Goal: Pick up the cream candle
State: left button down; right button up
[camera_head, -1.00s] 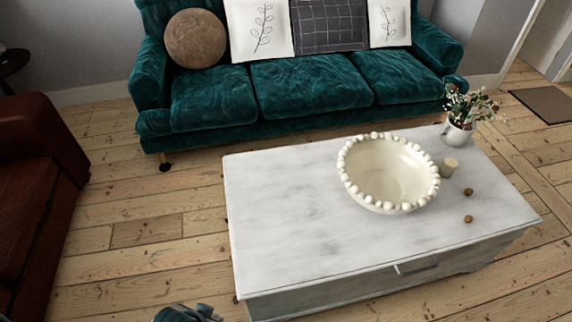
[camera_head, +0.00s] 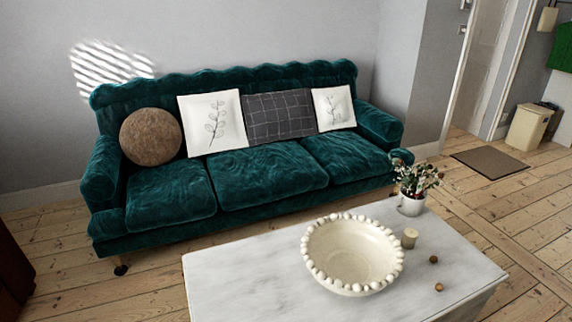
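The cream candle (camera_head: 410,238) is a small, short cylinder standing upright on the white coffee table (camera_head: 240,270). It stands just right of a large cream bowl with a beaded rim (camera_head: 352,254) and in front of a potted plant (camera_head: 412,190). Two small brown round things lie near it, one (camera_head: 433,259) closer and one (camera_head: 438,287) nearer the front. Neither of my grippers is in view.
A teal sofa (camera_head: 270,178) with several cushions stands behind the table. Floorboards are open to the right, with a dark mat (camera_head: 489,163) and a cream bin (camera_head: 527,127) near the doorway. A dark red-brown piece of furniture (camera_head: 14,278) is at the left edge.

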aim_at(409, 238)
jog(key=l+z, duration=0.15)
jog(key=l, duration=0.3)
jog(key=i+l+z, duration=0.15)
jog(key=l, duration=0.25)
jog(key=l+z, duration=0.15)
jog(key=l, duration=0.25)
jog(key=i+l+z, duration=0.1)
jog(key=l, duration=0.3)
jog(key=i+l+z, duration=0.15)
jog(key=l, duration=0.25)
jog(key=i+l+z, duration=0.15)
jog(key=l, duration=0.2)
jog(key=i, duration=0.05)
